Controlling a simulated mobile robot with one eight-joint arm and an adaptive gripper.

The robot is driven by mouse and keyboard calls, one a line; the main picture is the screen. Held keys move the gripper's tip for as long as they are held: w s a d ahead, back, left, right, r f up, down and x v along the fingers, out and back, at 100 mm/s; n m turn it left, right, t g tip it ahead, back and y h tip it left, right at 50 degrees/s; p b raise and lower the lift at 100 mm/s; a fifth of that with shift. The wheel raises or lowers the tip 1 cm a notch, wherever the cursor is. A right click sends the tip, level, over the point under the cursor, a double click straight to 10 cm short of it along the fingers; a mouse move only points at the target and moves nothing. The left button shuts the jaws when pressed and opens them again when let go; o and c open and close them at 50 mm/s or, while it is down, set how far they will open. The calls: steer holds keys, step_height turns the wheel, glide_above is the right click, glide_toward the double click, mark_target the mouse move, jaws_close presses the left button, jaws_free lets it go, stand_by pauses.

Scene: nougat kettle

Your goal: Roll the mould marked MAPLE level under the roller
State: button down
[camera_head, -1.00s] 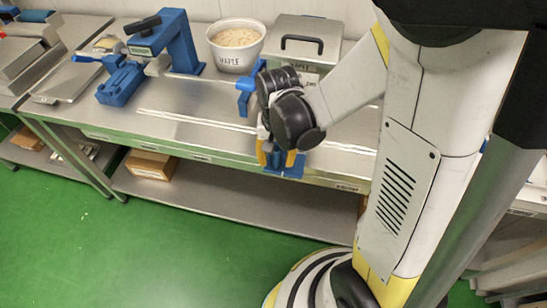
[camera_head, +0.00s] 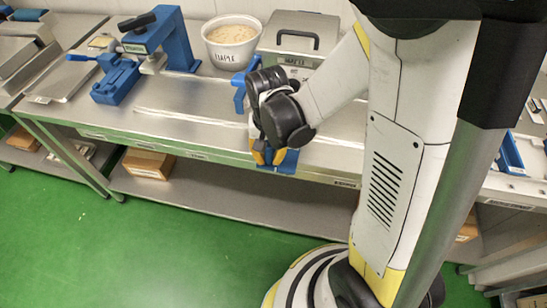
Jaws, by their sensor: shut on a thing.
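My gripper (camera_head: 268,155) is over the front edge of the steel bench, its yellow fingertips pointing down. It is shut on a blue part (camera_head: 287,163), mostly hidden by the gripper. Another blue piece (camera_head: 239,92) shows just behind the gripper; I cannot tell if the two are one thing. A white tub (camera_head: 233,45) of pale, lumpy mass stands at the back, with dark lettering that seems to read MAPLE. A blue-ended roller (camera_head: 28,15) lies at the far left over steel plates. I cannot make out a mould marked MAPLE with certainty.
A blue press (camera_head: 178,40) with a blue lever block (camera_head: 115,82) stands on the bench's left. A steel box (camera_head: 298,38) with a dark handle stands right of the tub. The bench (camera_head: 190,100) is clear in the middle. Cardboard boxes (camera_head: 148,164) sit on the lower shelf.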

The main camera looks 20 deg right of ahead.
steer(key=w+a, duration=0.5)
steer(key=a, duration=0.2)
steer(key=w+a, duration=0.6)
steer(key=a, duration=0.2)
steer(key=w+a+b, duration=0.1)
steer(key=w+a, duration=0.4)
steer(key=a, duration=0.2)
steer(key=shift+w+a, duration=0.15)
steer(key=shift+a, duration=0.1)
steer(key=c, duration=1.2)
jaws_free()
step_height(320, 180, up, 12)
steer(key=shift+r, duration=0.1)
